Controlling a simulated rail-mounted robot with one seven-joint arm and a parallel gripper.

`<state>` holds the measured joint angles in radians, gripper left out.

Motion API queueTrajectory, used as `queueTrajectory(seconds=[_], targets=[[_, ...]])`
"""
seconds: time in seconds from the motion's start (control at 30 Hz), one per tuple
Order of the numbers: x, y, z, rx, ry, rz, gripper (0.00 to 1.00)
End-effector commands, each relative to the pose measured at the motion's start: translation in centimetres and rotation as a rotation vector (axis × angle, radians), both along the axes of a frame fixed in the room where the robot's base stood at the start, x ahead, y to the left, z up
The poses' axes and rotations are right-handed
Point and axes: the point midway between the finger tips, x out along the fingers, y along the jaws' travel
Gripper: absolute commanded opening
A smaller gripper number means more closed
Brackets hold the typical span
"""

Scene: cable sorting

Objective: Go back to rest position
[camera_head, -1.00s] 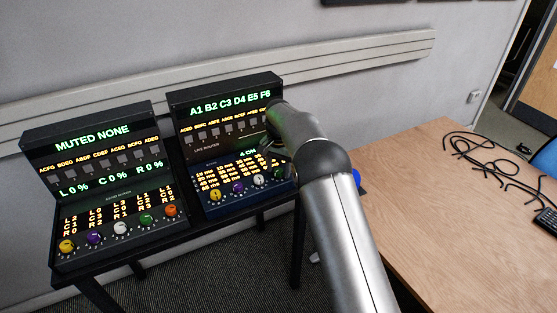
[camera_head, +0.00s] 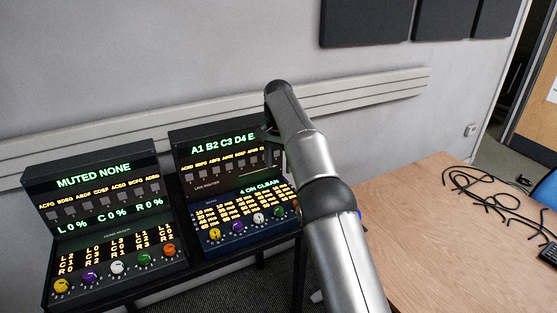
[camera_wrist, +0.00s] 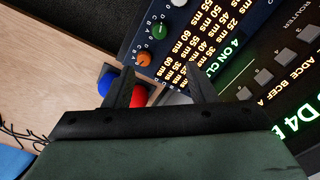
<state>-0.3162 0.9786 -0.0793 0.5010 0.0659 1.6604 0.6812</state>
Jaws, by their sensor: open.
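My gripper shows in the wrist view (camera_wrist: 160,92), with its two dark fingers apart and nothing between them. In the head view my arm rises from the lower right, and its end stands in front of the right edge of the router console (camera_head: 222,150). The gripper's fingers are mostly hidden there. The router console shows lit green text and yellow labels, with part of its right side covered by my arm. It also shows in the wrist view (camera_wrist: 235,70).
The left console (camera_head: 97,185) reads "MUTED NONE" and stands beside the router on a dark stand. A wooden table (camera_head: 420,230) with black cables (camera_head: 490,190) is at right. A red button (camera_wrist: 138,95) and a blue button (camera_wrist: 108,80) are near the fingers in the wrist view.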

Motion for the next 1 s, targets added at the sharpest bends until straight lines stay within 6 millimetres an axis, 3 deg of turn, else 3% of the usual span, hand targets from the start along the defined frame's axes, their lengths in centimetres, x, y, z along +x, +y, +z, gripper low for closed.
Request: queueTrajectory(seconds=[0.37, 0.57, 0.77, 0.87, 1.0], targets=[[0.0, 0.0, 0.1, 0.000, 0.001, 0.000, 0.51], [-1.7, -3.0, 2.6, 0.009, -0.005, 0.022, 0.51], [-7.7, -8.8, 5.5, 0.021, -0.019, 0.092, 0.51], [-12.3, -11.6, 5.9, 0.023, -0.026, 0.136, 0.51], [-19.9, -14.8, 5.1, 0.021, -0.038, 0.204, 0.51]])
